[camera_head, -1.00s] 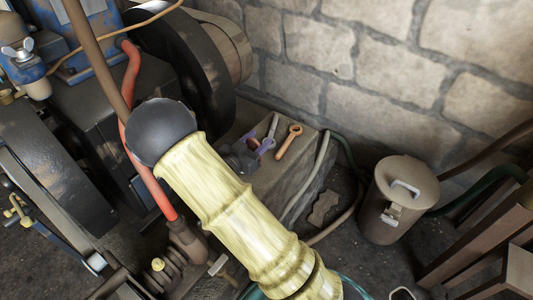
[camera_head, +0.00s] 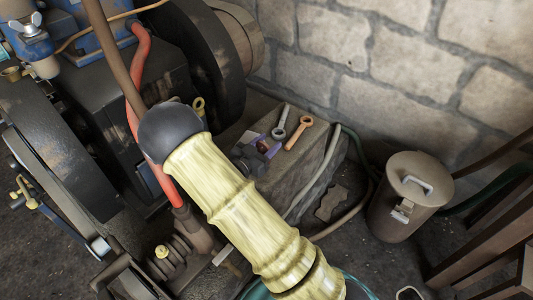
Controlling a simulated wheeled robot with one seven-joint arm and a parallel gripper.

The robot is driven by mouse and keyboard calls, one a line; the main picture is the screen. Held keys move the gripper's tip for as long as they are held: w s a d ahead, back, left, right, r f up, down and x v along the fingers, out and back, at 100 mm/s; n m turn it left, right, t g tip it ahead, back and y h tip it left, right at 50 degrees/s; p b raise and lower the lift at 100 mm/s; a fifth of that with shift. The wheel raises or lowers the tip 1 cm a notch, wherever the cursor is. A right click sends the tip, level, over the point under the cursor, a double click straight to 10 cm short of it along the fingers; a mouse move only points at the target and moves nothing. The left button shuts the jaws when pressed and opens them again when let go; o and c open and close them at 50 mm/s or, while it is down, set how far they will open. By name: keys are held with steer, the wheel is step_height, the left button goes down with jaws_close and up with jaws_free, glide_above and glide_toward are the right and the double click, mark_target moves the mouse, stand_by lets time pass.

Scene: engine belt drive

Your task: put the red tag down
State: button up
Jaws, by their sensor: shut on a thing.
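My gripper (camera_head: 265,146) is small in view, just right of my pale yellow arm, over the stone block beside the engine. Its dark body is partly hidden by the arm. Purple finger parts show at its end. The jaws are shut on a small dark reddish thing (camera_head: 262,147), which seems to be the red tag. Only a sliver of it shows, and I cannot tell whether it touches the block.
A grey spanner (camera_head: 281,122) and an orange-brown spanner (camera_head: 300,132) lie on the stone block (camera_head: 300,170) close right of my gripper. The engine flywheel (camera_head: 200,50) stands behind left. A lidded can (camera_head: 408,200) stands right on the floor, with hoses around it.

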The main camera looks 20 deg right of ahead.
steer(key=shift+f+b, duration=0.95)
steer(key=shift+f, duration=0.95)
steer(key=o, duration=1)
steer(key=shift+f, duration=0.1)
steer(key=shift+c, duration=0.2)
steer(key=shift+a+r, duration=0.1)
steer(key=shift+r, duration=0.1)
steer(key=p+v, duration=0.4)
steer(key=v, duration=0.8)
steer(key=shift+p, duration=0.35)
steer(key=shift+w, duration=0.15)
